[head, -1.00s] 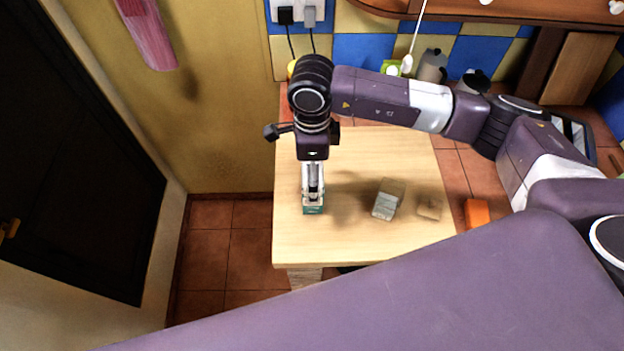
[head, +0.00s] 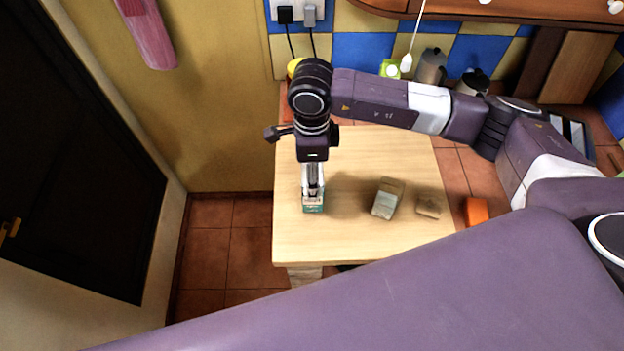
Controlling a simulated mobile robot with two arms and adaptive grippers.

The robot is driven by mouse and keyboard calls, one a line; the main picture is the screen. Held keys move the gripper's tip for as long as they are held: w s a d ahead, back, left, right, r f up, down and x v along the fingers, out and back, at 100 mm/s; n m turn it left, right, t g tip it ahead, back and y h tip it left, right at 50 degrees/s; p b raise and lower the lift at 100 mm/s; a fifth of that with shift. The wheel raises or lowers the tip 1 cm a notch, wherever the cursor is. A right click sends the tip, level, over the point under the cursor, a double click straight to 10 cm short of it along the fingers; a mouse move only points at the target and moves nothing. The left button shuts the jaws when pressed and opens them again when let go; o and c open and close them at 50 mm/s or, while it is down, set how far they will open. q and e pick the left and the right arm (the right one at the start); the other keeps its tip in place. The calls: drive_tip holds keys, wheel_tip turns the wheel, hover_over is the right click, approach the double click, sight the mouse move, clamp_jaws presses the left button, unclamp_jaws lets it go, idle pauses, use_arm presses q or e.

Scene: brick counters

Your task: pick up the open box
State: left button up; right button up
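A small teal and white box (head: 313,207) is at the left part of the light wooden board (head: 350,245). My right gripper (head: 313,193) points down right at this box, its fingers at the box's upper part. The fingers are too small to tell whether they grip it. The box's top is hidden by the gripper, so I cannot see whether it is open. A grey-green box (head: 386,199) stands to the right on the board. My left gripper is not in view.
A small tan block (head: 428,207) lies on the board, and an orange block (head: 476,211) is on the tiled counter to its right. Jars (head: 431,66) stand at the back by the tiled wall. The board's front left is clear.

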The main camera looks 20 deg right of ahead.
drive_tip(key=shift+r+b, duration=0.3)
drive_tip(key=shift+r, duration=0.35)
wheel_tip(320, 180, up, 19)
drive_tip(key=b, duration=0.4)
drive_tip(key=shift+b, duration=0.4)
drive_tip(key=shift+f, duration=0.15)
